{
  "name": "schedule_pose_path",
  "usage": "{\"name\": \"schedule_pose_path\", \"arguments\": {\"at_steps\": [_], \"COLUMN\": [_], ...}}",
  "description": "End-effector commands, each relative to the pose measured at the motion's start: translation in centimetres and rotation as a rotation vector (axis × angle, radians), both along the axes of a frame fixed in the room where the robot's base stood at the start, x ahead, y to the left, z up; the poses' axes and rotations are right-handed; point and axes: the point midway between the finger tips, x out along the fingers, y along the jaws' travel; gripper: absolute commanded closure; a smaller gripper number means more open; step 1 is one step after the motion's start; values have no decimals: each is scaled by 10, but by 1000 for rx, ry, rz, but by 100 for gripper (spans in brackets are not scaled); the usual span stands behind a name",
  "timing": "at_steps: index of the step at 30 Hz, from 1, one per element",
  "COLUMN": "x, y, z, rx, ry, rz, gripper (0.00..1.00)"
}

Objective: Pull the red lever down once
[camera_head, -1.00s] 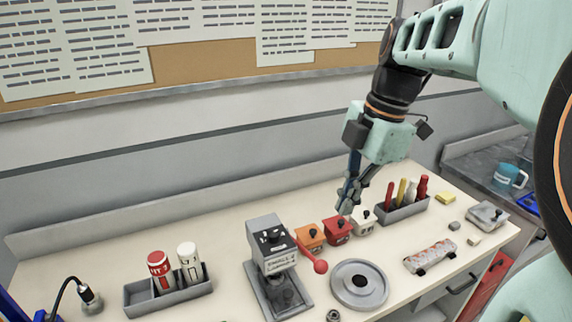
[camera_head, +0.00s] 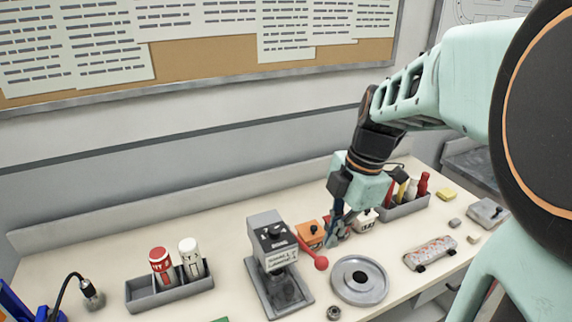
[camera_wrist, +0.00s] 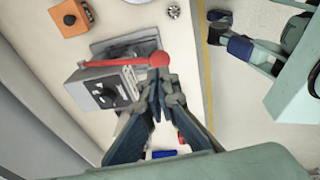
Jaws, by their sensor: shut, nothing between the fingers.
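The red lever (camera_head: 307,251) sticks out from the right side of a grey press-like machine (camera_head: 267,243) and slants down to the right, ending in a red ball (camera_head: 321,263). My gripper (camera_head: 331,243) is shut and empty, pointing down just behind and above the ball in the head view. In the wrist view, my gripper's closed fingertips (camera_wrist: 157,76) lie right at the edge of the lever's red ball (camera_wrist: 158,57). I cannot tell whether they touch it. The lever's bar (camera_wrist: 112,63) runs left from the ball to the machine (camera_wrist: 103,90).
An orange box (camera_head: 310,235) stands close behind the lever. A round grey dish (camera_head: 344,284) lies to its right. A two-bottle rack (camera_head: 143,296) stands left of the machine. The bench front edge is near.

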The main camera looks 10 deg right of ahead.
Motion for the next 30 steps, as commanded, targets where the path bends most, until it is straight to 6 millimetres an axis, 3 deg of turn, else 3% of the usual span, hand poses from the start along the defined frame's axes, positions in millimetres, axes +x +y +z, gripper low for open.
{"name": "schedule_pose_path", "arguments": {"at_steps": [3,9,30], "x": [0,2,6], "y": [5,8,8], "z": [-19,-38,-45], "rx": [1,0,3], "ry": [3,1,-12], "rz": [1,0,0], "gripper": [100,100,100]}}
